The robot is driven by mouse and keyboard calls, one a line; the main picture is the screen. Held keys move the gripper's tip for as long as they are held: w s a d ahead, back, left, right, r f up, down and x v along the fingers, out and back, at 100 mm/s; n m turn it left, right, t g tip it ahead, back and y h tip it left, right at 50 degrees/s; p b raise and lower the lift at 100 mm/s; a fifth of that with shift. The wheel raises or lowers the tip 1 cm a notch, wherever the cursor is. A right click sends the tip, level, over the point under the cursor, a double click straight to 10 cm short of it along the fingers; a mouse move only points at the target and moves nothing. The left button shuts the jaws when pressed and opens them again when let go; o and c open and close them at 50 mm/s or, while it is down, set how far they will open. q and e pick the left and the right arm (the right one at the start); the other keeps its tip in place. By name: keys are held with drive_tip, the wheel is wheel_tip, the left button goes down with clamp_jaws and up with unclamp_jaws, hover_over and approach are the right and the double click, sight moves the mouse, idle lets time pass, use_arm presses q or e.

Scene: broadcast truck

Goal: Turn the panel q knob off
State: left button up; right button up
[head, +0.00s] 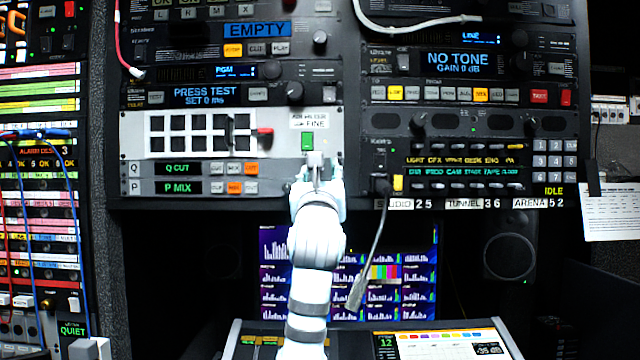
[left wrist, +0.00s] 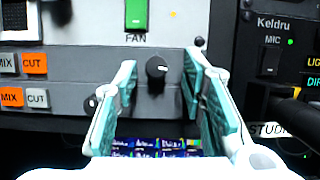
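A small black round knob (left wrist: 157,70) with a white mark pointing to the right sits on a grey panel, below a green switch. My left gripper (head: 318,176) reaches up in front of this panel. In the left wrist view its two teal-lined fingers (left wrist: 162,98) are open, one on each side of the knob, with visible gaps. In the head view the gripper largely hides the knob. My right gripper is not in view.
The green switch (head: 307,141) is close above the fingers. Q and P rows of buttons lie left of them, and a black connector with a hanging cable (head: 378,225) is close to the right. Monitors (head: 280,250) and a desk console (head: 440,345) are below.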

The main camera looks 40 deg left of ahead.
use_arm(q)
drive_tip(key=shift+s+a+r, duration=0.1)
drive_tip(key=shift+s+r, duration=0.05)
drive_tip(key=shift+s, duration=0.15)
drive_tip(key=shift+s+r, duration=0.1)
drive_tip(key=shift+s, duration=0.2)
drive_tip(key=shift+w, duration=0.3)
drive_tip(key=c, duration=0.6)
clamp_jaws()
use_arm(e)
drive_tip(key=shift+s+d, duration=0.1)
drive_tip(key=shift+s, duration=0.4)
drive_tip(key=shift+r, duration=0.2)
